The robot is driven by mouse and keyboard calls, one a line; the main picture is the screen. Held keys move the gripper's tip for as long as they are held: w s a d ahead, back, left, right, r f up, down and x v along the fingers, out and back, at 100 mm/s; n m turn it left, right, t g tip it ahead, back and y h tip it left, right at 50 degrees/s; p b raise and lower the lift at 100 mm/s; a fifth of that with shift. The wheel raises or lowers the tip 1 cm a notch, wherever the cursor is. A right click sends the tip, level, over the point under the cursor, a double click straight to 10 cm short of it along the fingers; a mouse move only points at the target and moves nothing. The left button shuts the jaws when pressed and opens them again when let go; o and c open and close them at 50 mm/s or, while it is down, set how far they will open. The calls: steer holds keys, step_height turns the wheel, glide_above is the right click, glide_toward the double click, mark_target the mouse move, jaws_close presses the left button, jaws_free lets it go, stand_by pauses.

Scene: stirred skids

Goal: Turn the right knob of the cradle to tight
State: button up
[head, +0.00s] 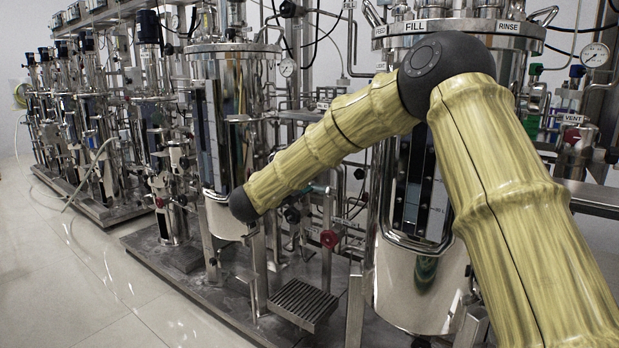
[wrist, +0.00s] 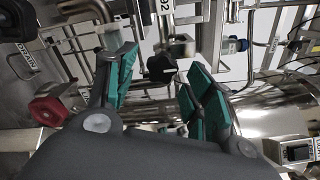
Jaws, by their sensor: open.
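In the wrist view my gripper (wrist: 160,64) is open, with green pads on both sides and nothing held. A black lobed knob (wrist: 162,68) shows in the gap between the pads, farther off and apart from them. I cannot tell for sure whether it is the cradle's right knob, nor how it is set. A red knob (wrist: 50,106) is left of the gripper in the wrist view; a red knob also shows low on the skid in the head view (head: 329,239). In the head view my gripper is hidden behind my own arm.
Steel pipes and valves crowd the space around the gripper. A blue-capped fitting (wrist: 236,46) is at its upper right in the wrist view. In the head view steel vessels (head: 236,70) stand behind my arm, a grated step (head: 300,302) is below, and clear floor (head: 110,290) lies left.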

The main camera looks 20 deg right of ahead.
steer(key=v, duration=1)
steer(key=shift+s+a, duration=0.1)
stand_by(1.5)
